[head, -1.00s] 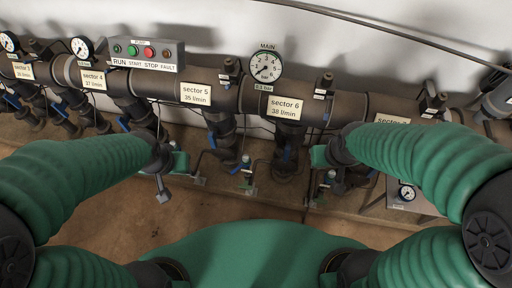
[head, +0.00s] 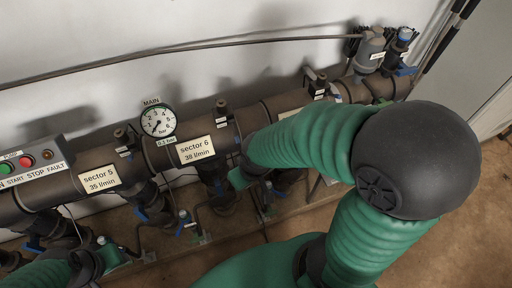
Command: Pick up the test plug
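I cannot make out a test plug in the head view. My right gripper (head: 238,179) hangs in front of the pipe below the sector 6 label (head: 197,149). Its fingers are small and partly hidden by my wrist, so I cannot tell open from shut. My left gripper (head: 112,256) is at the lower left, near the low valves in front of the manifold. Its finger gap is also not clear. My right forearm hides part of the pipe and the floor right of sector 6.
The dark manifold pipe (head: 232,126) runs along the wall, with valves below it. A pressure gauge (head: 158,120) stands on top. A control box (head: 28,162) is at the left. Bare floor (head: 456,180) shows at the right, beside a pale door or panel (head: 484,85).

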